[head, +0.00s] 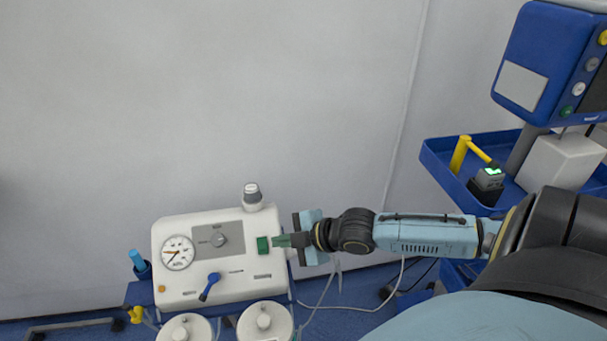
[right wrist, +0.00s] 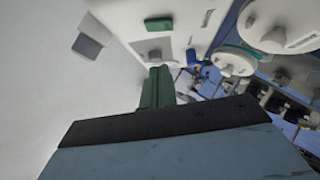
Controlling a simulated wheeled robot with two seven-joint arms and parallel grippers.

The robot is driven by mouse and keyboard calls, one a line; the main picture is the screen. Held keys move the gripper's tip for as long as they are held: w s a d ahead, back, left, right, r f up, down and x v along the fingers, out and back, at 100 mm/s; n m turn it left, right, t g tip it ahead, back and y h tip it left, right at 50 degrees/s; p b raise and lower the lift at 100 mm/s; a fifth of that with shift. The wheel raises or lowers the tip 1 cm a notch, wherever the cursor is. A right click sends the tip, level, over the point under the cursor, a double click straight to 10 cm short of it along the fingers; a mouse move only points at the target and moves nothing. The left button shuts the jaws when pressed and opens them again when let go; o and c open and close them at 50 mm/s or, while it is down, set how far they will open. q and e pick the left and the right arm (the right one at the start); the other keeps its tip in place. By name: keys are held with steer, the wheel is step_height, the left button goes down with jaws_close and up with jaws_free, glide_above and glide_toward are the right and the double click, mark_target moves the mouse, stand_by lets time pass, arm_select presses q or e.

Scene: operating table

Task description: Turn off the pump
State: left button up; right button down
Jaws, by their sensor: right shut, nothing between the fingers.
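The pump (head: 200,289) is a white box with a gauge (head: 178,252), a grey knob (head: 218,239), a blue lever (head: 209,287) and a green switch (head: 263,245) on its front panel. My right gripper (head: 281,241) is shut and empty, its greenish fingers at the panel's right side, pointing at the green switch. In the right wrist view the green switch (right wrist: 158,24) lies ahead of the fingertips (right wrist: 158,72), with a visible gap between them. I cannot tell whether the switch is on or off. My left gripper is not in view.
Two white-lidded canisters (head: 264,322) hang below the panel. A blue cart tray (head: 445,165) with a blue monitor (head: 545,60) above it stands at the right. Pale tubes run beside the pump. A bare wall (head: 200,100) is behind.

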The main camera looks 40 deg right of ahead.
steer(key=shift+w+d+r+p+v, duration=0.15)
steer(key=shift+p+v, duration=0.25)
steer(key=shift+v, duration=1.05)
steer(key=shift+w+d+r+p+v, duration=0.15)
steer(key=shift+p+v, duration=0.25)
steer(key=shift+v, duration=1.05)
steer(key=shift+a+f, duration=0.1)
steer(key=s+d+f+m+h, duration=0.1)
steer(key=d+f+m+h, duration=0.15)
steer(key=d+f, duration=0.35)
steer(key=s+d+f+m+h, duration=0.2)
steer(key=d+f+m, duration=0.1)
steer(key=f, duration=0.6)
steer(key=s+d+f+m+g, duration=0.1)
steer(key=s+f+m+g, duration=0.2)
steer(key=s+f, duration=0.5)
steer(key=s+a+f+m+g+h, duration=0.1)
steer(key=s+a+f+g, duration=0.15)
steer(key=s+f, duration=0.4)
steer(key=s+a+f+m+g, duration=0.15)
steer(key=s+a+f, duration=0.25)
steer(key=f, duration=0.5)
steer(key=s+a+f+g, duration=0.1)
steer(key=s+a+f, duration=0.1)
steer(key=s+a, duration=0.4)
steer(key=s+a+f+m+g, duration=0.1)
steer(key=s+a+f, duration=0.2)
steer(key=s+a, duration=0.3)
steer(key=shift+f+m+y, duration=0.3)
steer(key=shift+y, duration=0.15)
